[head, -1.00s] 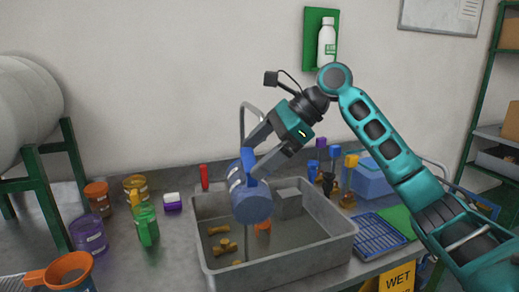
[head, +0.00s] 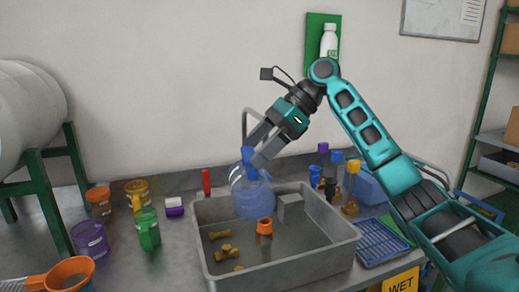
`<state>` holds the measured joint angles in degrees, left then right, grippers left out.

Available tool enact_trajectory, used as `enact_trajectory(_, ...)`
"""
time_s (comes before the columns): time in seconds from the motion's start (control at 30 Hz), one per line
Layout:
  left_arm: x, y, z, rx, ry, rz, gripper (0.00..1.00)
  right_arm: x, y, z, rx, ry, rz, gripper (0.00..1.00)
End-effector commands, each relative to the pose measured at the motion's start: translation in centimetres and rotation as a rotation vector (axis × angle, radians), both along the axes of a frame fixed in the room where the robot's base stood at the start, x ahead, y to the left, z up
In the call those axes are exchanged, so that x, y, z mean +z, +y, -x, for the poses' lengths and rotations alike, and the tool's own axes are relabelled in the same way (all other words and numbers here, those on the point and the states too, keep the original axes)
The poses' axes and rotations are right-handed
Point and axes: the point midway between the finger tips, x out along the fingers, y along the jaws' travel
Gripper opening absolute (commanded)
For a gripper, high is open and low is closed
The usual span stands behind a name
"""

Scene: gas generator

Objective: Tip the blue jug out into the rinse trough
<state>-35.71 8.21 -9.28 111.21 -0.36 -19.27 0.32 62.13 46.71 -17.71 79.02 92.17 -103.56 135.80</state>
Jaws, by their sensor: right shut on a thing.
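The blue jug (head: 254,198) is held over the left back part of the grey rinse trough (head: 298,251). Its body looks close to upright, with a slight lean, and a pale label shows on its left side. My right gripper (head: 253,153) is shut on the jug's blue handle at the top. The jug's mouth and contents cannot be made out. An orange piece (head: 264,228) and several brass fittings (head: 225,251) lie in the trough. My left gripper is not in view.
Orange, yellow, green (head: 147,230) and purple (head: 90,240) jugs stand left of the trough. A red bottle (head: 206,182) is behind it. A blue rack (head: 380,241) and several small colored-top items stand right. A faucet (head: 244,122) rises behind the jug.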

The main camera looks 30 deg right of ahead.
Motion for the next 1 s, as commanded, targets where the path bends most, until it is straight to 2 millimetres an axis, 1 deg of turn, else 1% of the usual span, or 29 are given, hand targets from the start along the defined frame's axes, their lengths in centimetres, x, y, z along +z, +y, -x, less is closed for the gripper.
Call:
enact_trajectory(0.6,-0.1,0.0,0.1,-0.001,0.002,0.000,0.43,0.6,-0.6,-1.7,0.000,0.107,-0.045,0.33)
enact_trajectory(1.0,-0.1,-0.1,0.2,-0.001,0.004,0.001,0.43,0.7,-0.8,-2.1,0.002,0.137,-0.056,0.33)
